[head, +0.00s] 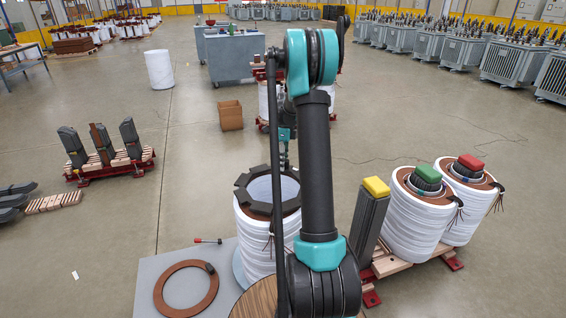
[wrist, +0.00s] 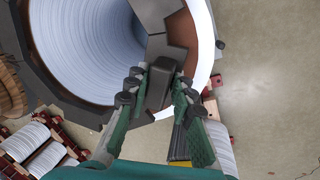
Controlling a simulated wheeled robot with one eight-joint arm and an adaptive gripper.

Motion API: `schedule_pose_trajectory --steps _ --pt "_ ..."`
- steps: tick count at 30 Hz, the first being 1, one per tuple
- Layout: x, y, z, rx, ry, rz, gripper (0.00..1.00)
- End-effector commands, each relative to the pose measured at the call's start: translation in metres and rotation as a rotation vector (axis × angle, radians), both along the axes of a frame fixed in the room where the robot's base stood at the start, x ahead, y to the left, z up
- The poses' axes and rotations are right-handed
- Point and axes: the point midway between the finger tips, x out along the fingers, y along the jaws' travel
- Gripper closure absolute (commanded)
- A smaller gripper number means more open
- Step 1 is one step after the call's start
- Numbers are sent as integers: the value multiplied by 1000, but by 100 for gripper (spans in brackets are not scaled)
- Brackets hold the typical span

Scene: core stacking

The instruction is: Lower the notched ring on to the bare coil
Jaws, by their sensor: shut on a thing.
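The notched ring (head: 246,196) is dark grey with stepped edges. In the wrist view the ring (wrist: 165,52) covers part of the coil's brown rim (wrist: 184,36), and the rim shows uncovered on the right. I cannot tell whether the ring touches the coil. My gripper (wrist: 157,82) is shut on the ring's dark upright block. In the head view my gripper (head: 285,160) is partly hidden by my arm, as is the ring's right side.
Two finished-looking coils with green (head: 425,171) and red (head: 470,162) blocks stand close on the right, beside a grey core leg with a yellow block (head: 376,187).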

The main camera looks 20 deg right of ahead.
Motion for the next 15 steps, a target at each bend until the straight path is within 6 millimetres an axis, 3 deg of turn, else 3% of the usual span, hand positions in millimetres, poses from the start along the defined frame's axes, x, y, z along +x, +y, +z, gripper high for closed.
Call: schedule_pose_trajectory --steps 13,14,15 --pt "0 0 -12 0 0 0 100" --pt "0 0 -12 0 0 0 75" --pt "0 0 -12 0 0 0 70"
